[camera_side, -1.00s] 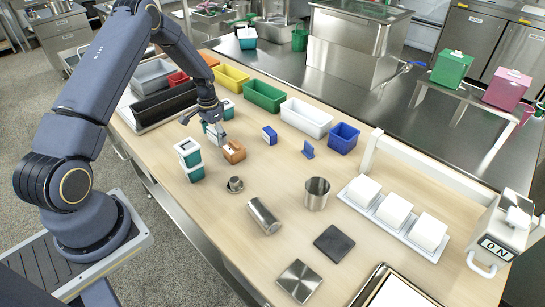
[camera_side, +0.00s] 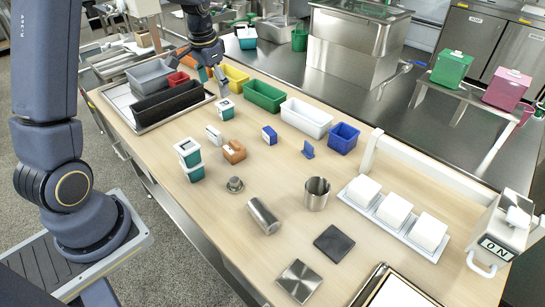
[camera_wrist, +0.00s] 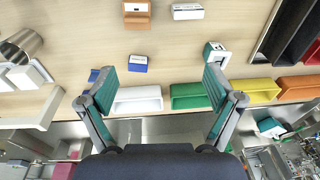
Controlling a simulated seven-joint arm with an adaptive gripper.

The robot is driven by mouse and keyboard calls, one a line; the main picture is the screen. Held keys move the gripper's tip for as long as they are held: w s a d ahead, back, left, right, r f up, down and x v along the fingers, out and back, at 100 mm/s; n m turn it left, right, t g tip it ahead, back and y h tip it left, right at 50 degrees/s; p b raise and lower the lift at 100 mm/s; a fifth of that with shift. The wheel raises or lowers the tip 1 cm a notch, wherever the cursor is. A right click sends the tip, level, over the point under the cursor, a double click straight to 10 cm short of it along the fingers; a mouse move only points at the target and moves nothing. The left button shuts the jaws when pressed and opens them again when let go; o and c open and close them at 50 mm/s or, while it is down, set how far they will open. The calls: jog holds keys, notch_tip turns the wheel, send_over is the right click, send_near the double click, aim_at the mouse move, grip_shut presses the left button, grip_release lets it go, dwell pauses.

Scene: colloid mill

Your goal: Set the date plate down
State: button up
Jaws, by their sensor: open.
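A small white plate (camera_side: 214,136), apparently the date plate, stands on the wooden table beside an orange-brown block (camera_side: 233,152). The wrist view also shows the white plate (camera_wrist: 188,12) next to the brown block (camera_wrist: 137,15). I cannot read any marking on it. My gripper (camera_side: 213,84) is raised above the far part of the table, behind the plate and clear of it. In the wrist view my gripper (camera_wrist: 160,82) has its two green-padded fingers wide apart with nothing between them.
Green and white boxes stand nearby, one alone (camera_side: 225,110) and others stacked (camera_side: 189,160). Green (camera_side: 264,96), white (camera_side: 306,117) and blue (camera_side: 343,138) bins line the back. A tray with a black bin (camera_side: 168,104) is at left. A metal cylinder (camera_side: 263,216) lies in front.

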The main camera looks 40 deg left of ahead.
jog(key=s+d+r+t, duration=0.1)
jog(key=s+d+r, duration=0.5)
jog(key=d+r, duration=0.2)
jog(key=s+d+r+t, duration=0.3)
jog(key=s+d, duration=0.6)
jog(key=s, duration=0.5)
jog(key=shift+s+h, duration=0.3)
